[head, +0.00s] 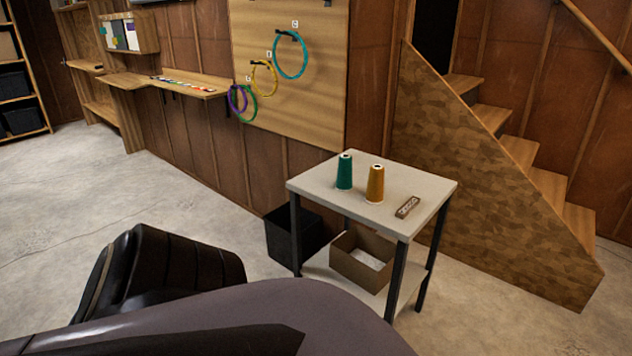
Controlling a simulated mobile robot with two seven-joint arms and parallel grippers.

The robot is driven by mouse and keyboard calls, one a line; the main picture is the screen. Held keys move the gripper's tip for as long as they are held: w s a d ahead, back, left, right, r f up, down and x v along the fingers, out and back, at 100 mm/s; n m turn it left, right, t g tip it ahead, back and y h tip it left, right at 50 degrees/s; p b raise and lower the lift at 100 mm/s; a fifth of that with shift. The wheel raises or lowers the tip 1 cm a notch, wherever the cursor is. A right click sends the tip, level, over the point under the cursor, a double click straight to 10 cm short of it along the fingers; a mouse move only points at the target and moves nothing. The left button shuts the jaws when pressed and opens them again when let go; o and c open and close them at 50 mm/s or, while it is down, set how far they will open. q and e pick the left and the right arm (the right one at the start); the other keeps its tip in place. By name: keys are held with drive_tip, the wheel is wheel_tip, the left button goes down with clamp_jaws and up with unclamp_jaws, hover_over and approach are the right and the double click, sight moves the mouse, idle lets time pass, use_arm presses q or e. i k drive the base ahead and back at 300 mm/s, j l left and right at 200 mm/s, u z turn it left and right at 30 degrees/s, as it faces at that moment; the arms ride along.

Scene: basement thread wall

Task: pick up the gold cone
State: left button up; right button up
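The gold cone (375,184) stands upright on the light top of a small table (420,186), right of the middle of the head view. A teal-green cone (344,172) stands upright just to its left, with a small gap between them. Nothing touches the gold cone. A dark part of my own arm fills the lower left and bottom of the view, in front of the table and apart from the cones. No gripper fingers show for either arm.
A small brown block with markings (407,207) lies right of the gold cone. A cardboard box (362,262) sits on the table's lower shelf, and a black bin (290,238) stands beside it. Wooden stairs (500,190) rise behind. Concrete floor (200,225) is open to the left.

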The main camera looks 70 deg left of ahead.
sight(374, 192)
drive_tip(key=u, duration=1.8)
